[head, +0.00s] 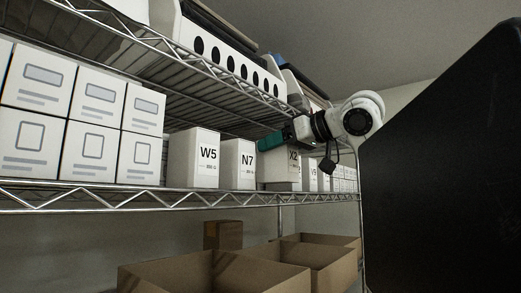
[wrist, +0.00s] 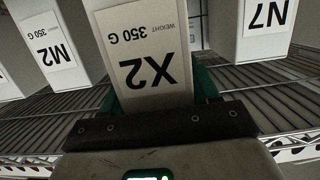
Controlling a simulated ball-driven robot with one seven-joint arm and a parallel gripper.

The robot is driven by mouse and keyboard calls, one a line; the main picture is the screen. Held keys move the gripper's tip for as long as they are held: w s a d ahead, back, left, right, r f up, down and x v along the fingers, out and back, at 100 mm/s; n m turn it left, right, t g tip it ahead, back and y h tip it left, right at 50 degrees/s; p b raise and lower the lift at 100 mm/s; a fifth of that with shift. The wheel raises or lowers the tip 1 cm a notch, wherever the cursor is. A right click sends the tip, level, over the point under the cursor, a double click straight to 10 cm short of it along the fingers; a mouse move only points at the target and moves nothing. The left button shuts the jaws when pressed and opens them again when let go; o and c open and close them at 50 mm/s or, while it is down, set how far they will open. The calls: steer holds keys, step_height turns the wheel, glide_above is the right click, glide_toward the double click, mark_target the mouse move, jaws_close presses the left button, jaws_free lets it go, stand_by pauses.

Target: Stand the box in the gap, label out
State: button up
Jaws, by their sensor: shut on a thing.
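The white X2 box (head: 293,172) is between the green fingers of my gripper (head: 275,141). In the wrist view the X2 box (wrist: 143,55) fills the middle, its printed label facing my camera, with a finger at each side of my gripper (wrist: 158,88). The gap is between the N7 box (head: 238,163) and the M2 box (wrist: 50,48); the X2 box is at its mouth, and how deep it sits is unclear. The N7 box (wrist: 262,30) also shows in the wrist view, apart from the X2 box. Whether the X2 box touches the shelf is unclear.
The wire shelf (head: 150,197) has a raised front rail. The W5 box (head: 196,158) and several stacked white boxes (head: 85,125) stand left. An upper wire shelf (head: 190,75) hangs above. Open cardboard cartons (head: 215,275) lie below. A dark panel (head: 445,165) fills the right.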

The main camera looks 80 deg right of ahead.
mark_target(262, 154)
steer(key=p+x, duration=0.1)
steer(key=x, duration=0.4)
steer(key=shift+p, duration=0.35)
steer(key=shift+a+f, duration=0.1)
steer(key=shift+f, duration=0.15)
steer(key=shift+s+f, duration=0.1)
steer(key=o, duration=1.3)
steer(key=shift+s, duration=0.1)
steer(key=b+v, duration=0.3)
steer(key=v, duration=0.9)
